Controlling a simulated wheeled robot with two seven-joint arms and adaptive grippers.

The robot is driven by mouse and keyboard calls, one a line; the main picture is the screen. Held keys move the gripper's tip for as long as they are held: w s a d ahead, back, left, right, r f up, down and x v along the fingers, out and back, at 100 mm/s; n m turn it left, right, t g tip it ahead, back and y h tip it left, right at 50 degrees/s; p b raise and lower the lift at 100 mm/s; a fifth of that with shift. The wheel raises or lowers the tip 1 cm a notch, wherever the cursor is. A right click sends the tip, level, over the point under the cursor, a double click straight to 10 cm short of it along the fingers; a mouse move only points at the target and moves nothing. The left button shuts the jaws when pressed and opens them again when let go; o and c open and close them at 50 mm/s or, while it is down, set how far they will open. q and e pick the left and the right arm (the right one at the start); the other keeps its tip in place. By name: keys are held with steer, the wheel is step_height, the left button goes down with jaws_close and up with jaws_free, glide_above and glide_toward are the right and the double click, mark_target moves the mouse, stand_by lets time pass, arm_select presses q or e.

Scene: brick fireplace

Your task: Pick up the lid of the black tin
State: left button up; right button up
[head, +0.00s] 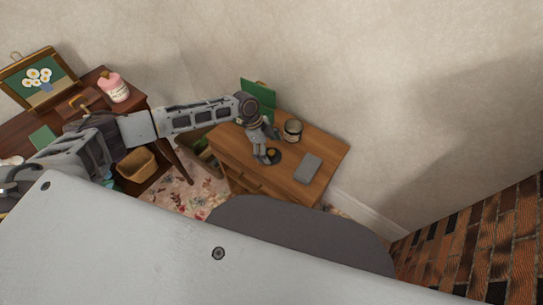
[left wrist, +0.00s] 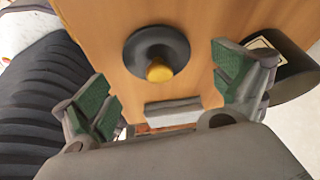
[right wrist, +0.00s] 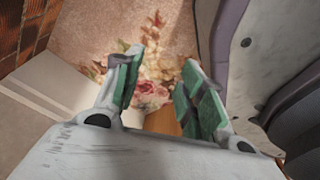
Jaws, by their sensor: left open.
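The lid of the black tin is a dark round disc with a yellow knob (head: 274,157), lying on the small wooden table. In the left wrist view the lid (left wrist: 150,45) shows between the fingers, on the wooden top, knob upward. The black tin (head: 292,132) stands behind it with a pale label and no lid on it; its dark side (left wrist: 285,80) shows at the right of the left wrist view. My left gripper (head: 267,148) is open and empty over the lid, not seen touching it. My right gripper (right wrist: 160,75) is open and empty, away from the table.
A grey box (head: 308,168) lies right of the lid on the table (head: 235,147). A green upright object (head: 257,95) stands at its back. A darker desk at left carries a framed flower picture (head: 40,80) and a pink jar (head: 114,87). A brick wall (head: 480,250) is at right.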

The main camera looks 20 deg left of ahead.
arm_select(q)
steer(key=shift+x, duration=1.1)
steer(key=shift+c, duration=0.4)
steer(key=c, duration=0.9)
